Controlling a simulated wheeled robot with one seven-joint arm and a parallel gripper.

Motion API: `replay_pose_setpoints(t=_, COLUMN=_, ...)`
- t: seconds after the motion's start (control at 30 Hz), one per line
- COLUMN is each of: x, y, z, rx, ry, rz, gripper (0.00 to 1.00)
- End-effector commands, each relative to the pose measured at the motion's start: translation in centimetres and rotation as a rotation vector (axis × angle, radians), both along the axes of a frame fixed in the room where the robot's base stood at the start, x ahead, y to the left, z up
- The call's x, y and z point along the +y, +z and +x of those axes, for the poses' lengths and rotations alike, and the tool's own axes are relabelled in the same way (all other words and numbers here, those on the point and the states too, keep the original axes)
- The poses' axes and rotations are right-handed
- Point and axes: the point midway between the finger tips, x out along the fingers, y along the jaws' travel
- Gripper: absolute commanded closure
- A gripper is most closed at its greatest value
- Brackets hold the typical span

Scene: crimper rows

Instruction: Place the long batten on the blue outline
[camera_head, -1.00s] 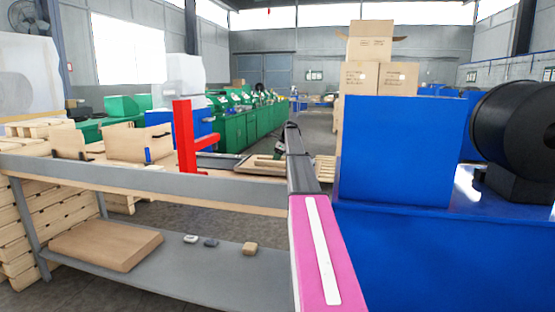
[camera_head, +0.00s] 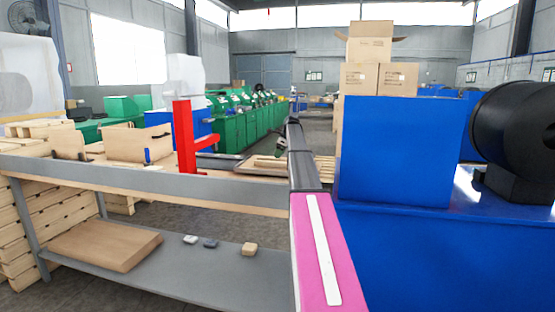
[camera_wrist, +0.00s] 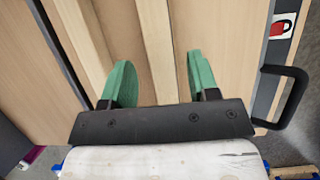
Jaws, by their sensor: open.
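In the wrist view my gripper (camera_wrist: 160,72) is open, with its green fingers spread apart. A pale wooden batten (camera_wrist: 157,40) runs up the picture between the fingers, with a gap on each side. A second batten-like strip (camera_wrist: 82,38) lies to the left, beyond the left finger. Both run out of the top of the picture, so I cannot tell which is the long batten. The near part of the middle strip is hidden behind my gripper's black crossbar. I cannot make out a blue outline in either view.
A black handle (camera_wrist: 290,97) and a red lock sign (camera_wrist: 283,26) are close on the right in the wrist view. In the head view a red upright piece (camera_head: 184,140) stands on the workbench (camera_head: 110,172). A big blue box (camera_head: 400,150) stands at right.

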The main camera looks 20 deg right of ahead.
Motion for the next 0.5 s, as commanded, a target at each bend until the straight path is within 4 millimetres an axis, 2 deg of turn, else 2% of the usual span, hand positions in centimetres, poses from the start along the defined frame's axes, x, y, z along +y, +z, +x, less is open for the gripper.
replay_pose_setpoints(t=0.1, x=-0.9, y=2.5, z=-0.5, rx=-0.001, ry=0.0, rz=-0.001, gripper=0.45)
replay_pose_setpoints(t=0.3, x=-2.1, y=5.9, z=-1.3, rx=-0.001, ry=-0.001, rz=0.001, gripper=0.45)
replay_pose_setpoints(t=0.5, x=-2.7, y=7.7, z=-1.8, rx=0.001, ry=0.0, rz=0.001, gripper=0.45)
